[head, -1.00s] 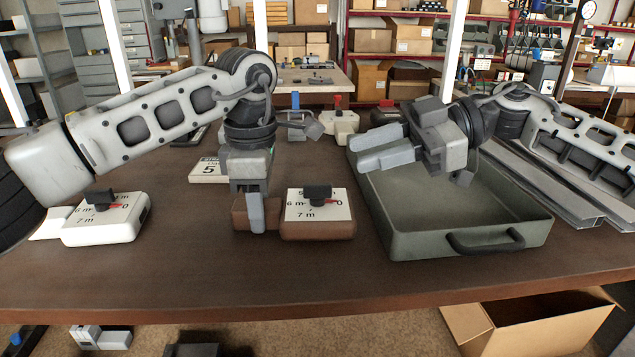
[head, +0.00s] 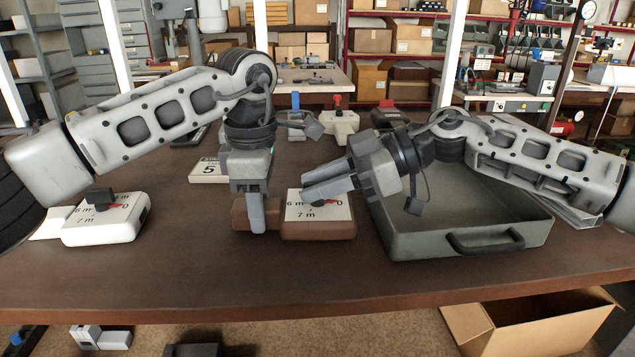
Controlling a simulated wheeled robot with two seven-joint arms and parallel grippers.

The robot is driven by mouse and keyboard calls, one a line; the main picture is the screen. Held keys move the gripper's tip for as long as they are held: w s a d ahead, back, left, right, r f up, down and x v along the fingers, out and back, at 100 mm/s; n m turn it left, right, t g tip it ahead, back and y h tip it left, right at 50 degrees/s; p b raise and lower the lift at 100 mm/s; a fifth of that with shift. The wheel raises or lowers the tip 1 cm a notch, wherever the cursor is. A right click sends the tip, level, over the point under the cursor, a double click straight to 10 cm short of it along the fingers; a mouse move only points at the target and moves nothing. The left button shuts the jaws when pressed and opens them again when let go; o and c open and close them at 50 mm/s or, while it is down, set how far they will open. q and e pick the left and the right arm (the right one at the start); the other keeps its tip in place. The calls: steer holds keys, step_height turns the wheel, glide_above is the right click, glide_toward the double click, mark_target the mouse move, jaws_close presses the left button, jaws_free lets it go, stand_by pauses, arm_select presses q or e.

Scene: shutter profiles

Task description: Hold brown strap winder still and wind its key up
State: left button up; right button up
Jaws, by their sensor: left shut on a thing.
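The brown strap winder (head: 318,230) lies on the bench, with a white dial face marked "6 m" and "7 m" and a red mark. A brown part (head: 240,215) sticks out at its left end. My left gripper (head: 257,222) points down and is shut on that part. My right gripper (head: 306,187) reaches in from the right over the dial, its two fingers slightly apart.
A white winder (head: 105,228) with a black key lies on the left. A grey-green tray (head: 400,242) stands close to the right of the brown winder. The bench front is clear.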

steer(key=shift+a+f, duration=0.15)
steer(key=shift+a, duration=0.1)
jaws_close()
steer(key=shift+n+g, duration=0.3)
steer(key=shift+g, duration=0.1)
steer(key=n+g, duration=0.3)
steer(key=g, duration=0.1)
steer(key=shift+w+h, duration=0.1)
steer(key=shift+h, duration=0.2)
steer(key=shift+n+g+h, duration=0.8)
steer(key=shift+n+g, duration=0.8)
steer(key=shift+n, duration=0.2)
